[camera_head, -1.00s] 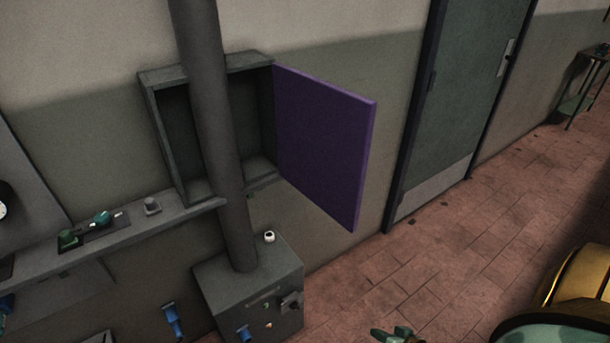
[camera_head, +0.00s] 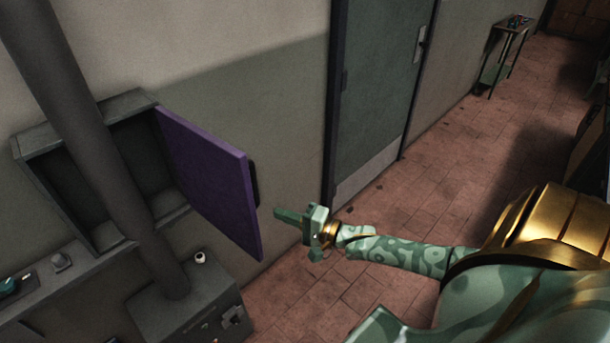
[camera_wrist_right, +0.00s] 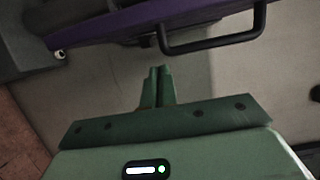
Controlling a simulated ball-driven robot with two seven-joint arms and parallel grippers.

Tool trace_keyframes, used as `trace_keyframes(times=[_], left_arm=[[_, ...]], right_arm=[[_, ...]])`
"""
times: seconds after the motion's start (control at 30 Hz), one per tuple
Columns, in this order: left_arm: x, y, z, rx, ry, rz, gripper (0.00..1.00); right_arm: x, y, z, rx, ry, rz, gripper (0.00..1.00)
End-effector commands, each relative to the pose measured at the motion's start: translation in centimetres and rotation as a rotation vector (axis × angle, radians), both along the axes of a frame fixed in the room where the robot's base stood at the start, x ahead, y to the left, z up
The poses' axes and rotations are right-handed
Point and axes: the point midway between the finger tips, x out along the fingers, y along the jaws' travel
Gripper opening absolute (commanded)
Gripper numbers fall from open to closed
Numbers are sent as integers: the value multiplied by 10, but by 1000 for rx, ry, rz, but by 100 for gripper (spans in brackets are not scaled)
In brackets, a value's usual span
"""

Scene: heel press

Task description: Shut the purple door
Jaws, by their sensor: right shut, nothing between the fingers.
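The purple door (camera_head: 205,178) stands open, swung out to the right from a grey wall cabinet (camera_head: 85,165). Its hinge side is at the cabinet's right edge. A dark handle (camera_head: 255,183) shows at the door's free edge. In the right wrist view the purple door (camera_wrist_right: 180,20) crosses the top, with the black bar handle (camera_wrist_right: 213,43) hanging from it. My right gripper (camera_head: 277,214) is shut and empty, a little right of the door's free edge. In the right wrist view its fingers (camera_wrist_right: 158,72) point toward the door, below the handle and apart from it. My left gripper is not in view.
A grey pipe (camera_head: 95,150) runs in front of the cabinet. A grey box (camera_head: 190,305) with a white knob (camera_head: 200,257) stands below the door. A green-grey room door (camera_head: 375,90) and a small table (camera_head: 505,50) are farther right. Tiled floor (camera_head: 450,150) is open there.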

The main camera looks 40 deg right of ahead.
Motion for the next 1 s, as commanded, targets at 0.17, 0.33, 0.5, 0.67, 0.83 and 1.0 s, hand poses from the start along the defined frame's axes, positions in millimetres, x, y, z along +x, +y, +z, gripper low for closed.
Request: trace_keyframes(times=[0.17, 0.33, 0.5, 0.67, 0.83, 1.0], left_arm=[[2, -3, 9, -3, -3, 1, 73], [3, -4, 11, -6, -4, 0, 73], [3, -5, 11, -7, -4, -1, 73], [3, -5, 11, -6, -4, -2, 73], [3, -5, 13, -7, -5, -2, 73], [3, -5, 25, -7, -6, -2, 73]], right_arm=[[0, 26, 2, 3, 1, 0, 0], [-2, 39, 1, 0, 0, 0, 0], [-3, 41, 0, -1, 1, -1, 0], [-3, 41, 0, -1, 1, -1, 0], [-3, 44, 0, 1, 0, -8, 0], [-6, 59, 3, 6, -4, -52, 0]])
